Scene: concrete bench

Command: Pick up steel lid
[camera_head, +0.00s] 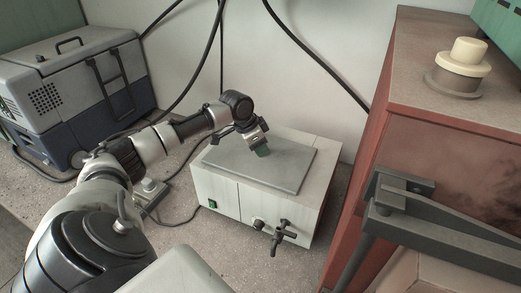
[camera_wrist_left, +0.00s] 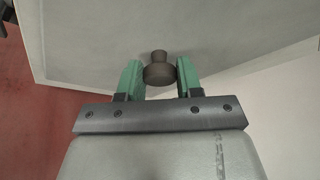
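The steel lid (camera_head: 285,168) is a flat grey plate lying on top of a white box-shaped device (camera_head: 225,195). In the wrist view the lid (camera_wrist_left: 230,35) fills the upper part, with a dark round knob (camera_wrist_left: 159,74) on it. My left gripper (camera_head: 262,151) is above the lid, pointing down, and hides the knob in the head view. In the wrist view the green fingers of my left gripper (camera_wrist_left: 159,78) stand apart on either side of the knob. The gaps are narrow, and I cannot tell whether either finger touches it. My right gripper is not in view.
A grey and blue case (camera_head: 70,95) stands at the back left. A red cabinet (camera_head: 430,140) rises close on the right, with a cream knobbed object (camera_head: 462,62) on top and a grey metal bracket (camera_head: 400,205) in front. Black cables hang along the back wall.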

